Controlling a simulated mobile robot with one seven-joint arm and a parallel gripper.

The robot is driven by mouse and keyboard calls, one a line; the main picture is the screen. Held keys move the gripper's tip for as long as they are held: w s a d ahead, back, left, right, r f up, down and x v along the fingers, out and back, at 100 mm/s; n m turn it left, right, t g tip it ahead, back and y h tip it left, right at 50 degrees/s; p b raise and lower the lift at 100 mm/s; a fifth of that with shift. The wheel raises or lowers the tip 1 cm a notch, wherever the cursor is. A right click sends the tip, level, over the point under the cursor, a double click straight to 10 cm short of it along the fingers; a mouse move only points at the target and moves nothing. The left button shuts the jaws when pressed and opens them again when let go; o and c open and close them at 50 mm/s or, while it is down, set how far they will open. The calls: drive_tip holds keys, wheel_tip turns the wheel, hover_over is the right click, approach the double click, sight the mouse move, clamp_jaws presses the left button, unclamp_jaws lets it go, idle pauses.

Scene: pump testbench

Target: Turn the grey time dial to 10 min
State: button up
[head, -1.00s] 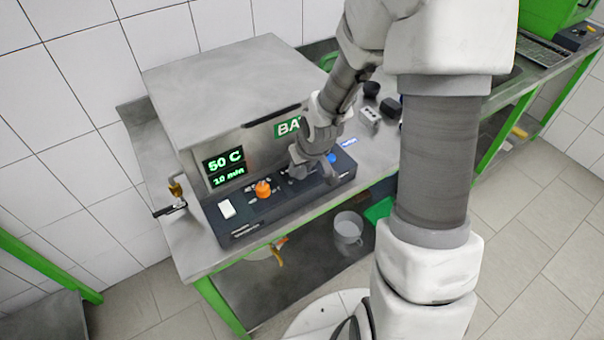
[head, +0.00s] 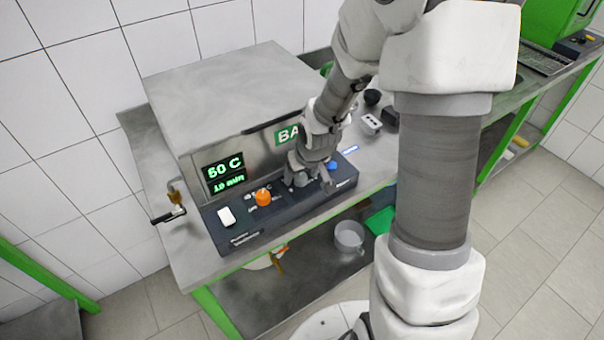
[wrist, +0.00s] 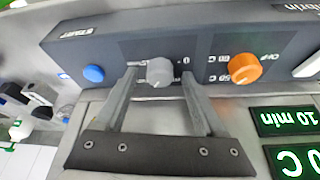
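The grey time dial (wrist: 160,72) is on the dark control panel (wrist: 110,45), between the blue button (wrist: 93,74) and the orange dial (wrist: 245,68). My gripper (wrist: 161,76) is open, with one finger on each side of the grey dial in the wrist view. The left finger looks close to the dial; a gap shows on the right. I cannot tell if either finger touches it. In the head view my gripper (head: 309,184) is at the panel and hides the grey dial.
The orange dial (head: 263,198) and a white switch (head: 227,216) are left of my gripper, and the blue button (head: 331,165) is close on its right. The metal bath housing (head: 230,85) rises behind the panel. A brass tap (head: 176,199) sticks out at the left.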

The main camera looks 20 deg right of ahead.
drive_tip(key=a+p+v, duration=0.1)
drive_tip(key=p+v, duration=0.4)
drive_tip(key=v, duration=1.2)
drive_tip(key=shift+d+r, duration=0.2)
drive_tip(key=shift+d, duration=0.25)
drive_tip(key=shift+s, duration=0.1)
